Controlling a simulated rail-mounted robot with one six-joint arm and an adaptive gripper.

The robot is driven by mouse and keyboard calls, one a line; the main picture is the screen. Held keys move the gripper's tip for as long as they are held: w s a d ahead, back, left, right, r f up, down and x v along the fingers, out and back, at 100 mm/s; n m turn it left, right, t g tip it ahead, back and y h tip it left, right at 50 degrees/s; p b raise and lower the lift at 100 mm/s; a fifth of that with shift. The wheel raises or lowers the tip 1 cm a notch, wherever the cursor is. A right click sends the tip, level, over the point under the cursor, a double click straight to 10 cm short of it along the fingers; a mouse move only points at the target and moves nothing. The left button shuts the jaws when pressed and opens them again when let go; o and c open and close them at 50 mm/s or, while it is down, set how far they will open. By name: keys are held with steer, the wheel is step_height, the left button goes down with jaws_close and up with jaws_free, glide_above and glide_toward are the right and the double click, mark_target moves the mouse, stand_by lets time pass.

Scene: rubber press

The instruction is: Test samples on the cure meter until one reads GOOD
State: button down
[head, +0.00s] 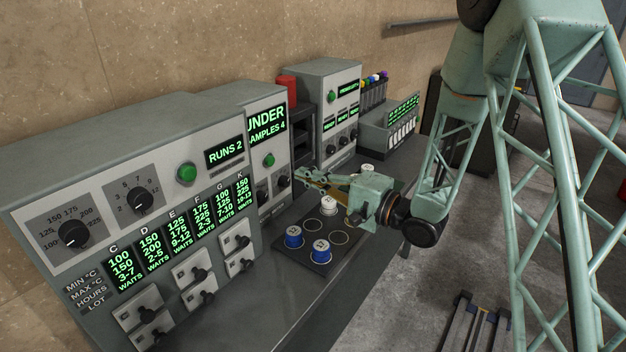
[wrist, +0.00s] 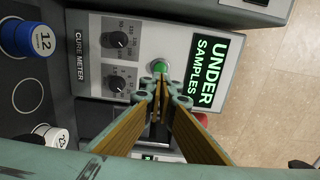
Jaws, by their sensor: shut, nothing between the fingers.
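The cure meter (head: 266,130) is a grey box whose display reads UNDER, with SAMPLES 4 below; the wrist view also shows UNDER SAMPLES on it (wrist: 203,70). Its round green button (wrist: 160,66) sits beside two black dials. My gripper (head: 302,178) is shut and empty; in the wrist view its fingertips (wrist: 160,78) are right at the button, and I cannot tell whether they touch it. Blue sample jars (head: 293,237) and a white jar (head: 328,205) stand on the dark ringed tray (head: 318,262). A blue jar marked 12 (wrist: 25,38) shows in the wrist view.
Left of the meter stands a larger panel (head: 120,220) reading RUNS 2, with lots C to K. A red cylinder (head: 287,88) and another grey machine (head: 325,80) stand beyond the meter. A white jar (head: 367,169) is farther along the bench. The bench front (head: 340,300) is clear.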

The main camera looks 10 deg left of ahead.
mark_target(272, 162)
steer(key=shift+b+x, duration=0.6)
steer(key=shift+x, duration=3.95)
steer(key=shift+p+x, duration=0.4)
steer(key=shift+x, duration=0.6)
steer(key=shift+d, duration=0.1)
steer(key=v, duration=1.4)
steer(key=shift+p, duration=0.45)
steer(key=shift+w, duration=0.1)
